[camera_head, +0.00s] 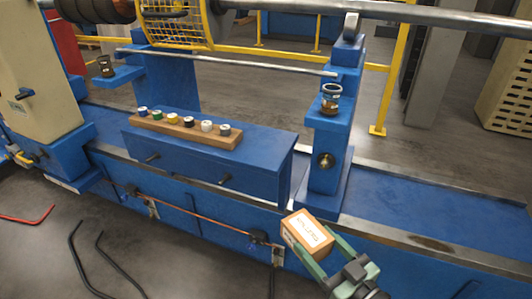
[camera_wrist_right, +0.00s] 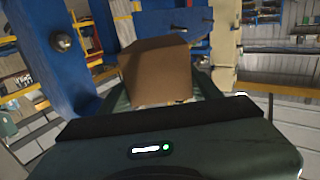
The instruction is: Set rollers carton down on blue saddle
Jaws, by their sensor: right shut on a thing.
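The rollers carton (camera_head: 307,237) is a small brown box with a white printed label on top. My right gripper (camera_head: 305,234) is shut on it, one green finger along each side, and holds it in front of the machine bed. In the right wrist view the carton (camera_wrist_right: 156,72) sits between the fingers and shows a plain brown face. The likely blue saddle (camera_head: 262,152) is the wide blue block on the bed, up and left of the carton; the carton is apart from it. My left gripper is not in view.
A wooden rack (camera_head: 190,136) with several small coloured-top rollers lies on the blue block's top. A blue upright (camera_head: 328,165) with a cup-like part (camera_head: 330,97) on its ledge stands to the right. A long steel shaft (camera_head: 430,12) crosses above. Blue bed surface (camera_head: 430,205) is clear at right.

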